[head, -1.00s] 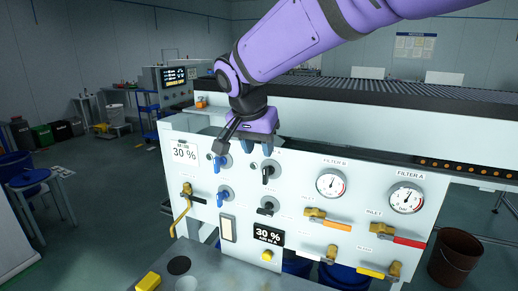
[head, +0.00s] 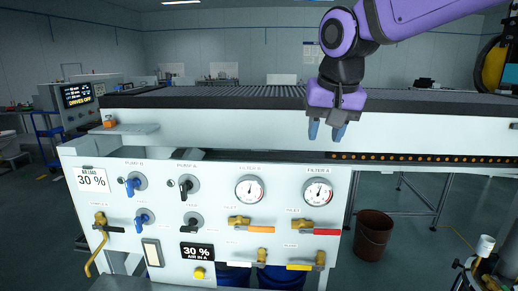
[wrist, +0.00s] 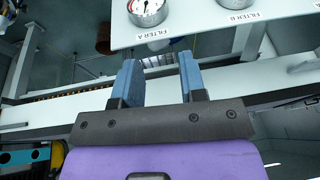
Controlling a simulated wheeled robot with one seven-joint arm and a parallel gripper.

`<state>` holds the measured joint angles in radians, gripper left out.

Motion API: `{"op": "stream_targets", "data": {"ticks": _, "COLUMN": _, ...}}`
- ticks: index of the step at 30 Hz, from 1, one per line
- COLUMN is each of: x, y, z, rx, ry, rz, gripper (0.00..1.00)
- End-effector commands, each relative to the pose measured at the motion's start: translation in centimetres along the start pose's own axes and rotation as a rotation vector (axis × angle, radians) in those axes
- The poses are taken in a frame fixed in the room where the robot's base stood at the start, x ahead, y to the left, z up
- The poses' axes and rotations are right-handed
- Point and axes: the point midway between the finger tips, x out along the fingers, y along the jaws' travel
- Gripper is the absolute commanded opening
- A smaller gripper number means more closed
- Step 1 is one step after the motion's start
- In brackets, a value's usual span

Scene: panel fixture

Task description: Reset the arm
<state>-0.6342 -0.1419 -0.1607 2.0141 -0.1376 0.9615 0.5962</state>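My purple arm reaches in from the upper right of the head view. My gripper (head: 327,131) hangs with blue fingertips pointing down, in front of the white conveyor side and above the Filter A gauge (head: 318,192). It touches nothing that I can see. In the wrist view my gripper (wrist: 158,82) has its two blue fingers well apart with nothing between them. The white panel (head: 222,221) stands below, with the Filter B gauge (head: 249,190), several valve levers and blue and black knobs.
The roller conveyor (head: 230,97) runs behind the panel. A brown bucket (head: 373,236) stands on the floor to the right. A control console (head: 75,100) reads "DRIVES OFF" at far left. A 30 % display (head: 197,252) sits low on the panel. Blue drums are under it.

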Motion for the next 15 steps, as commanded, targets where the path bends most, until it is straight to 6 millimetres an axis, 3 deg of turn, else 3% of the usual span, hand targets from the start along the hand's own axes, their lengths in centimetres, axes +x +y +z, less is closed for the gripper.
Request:
{"op": "stream_targets", "data": {"ticks": 1, "x": -0.8, "y": 2.5, "z": 0.9, "rx": 0.007, "ry": 0.008, "rz": -0.006, "gripper": 0.38}}
{"op": "stream_targets", "data": {"ticks": 6, "x": -2.5, "y": 8.6, "z": 4.7, "rx": -0.009, "ry": 0.035, "rz": -0.017, "gripper": 0.38}}
{"op": "stream_targets", "data": {"ticks": 15, "x": -3.5, "y": 16.1, "z": 13.2, "rx": -0.042, "ry": 0.102, "rz": 0.005, "gripper": 0.38}}
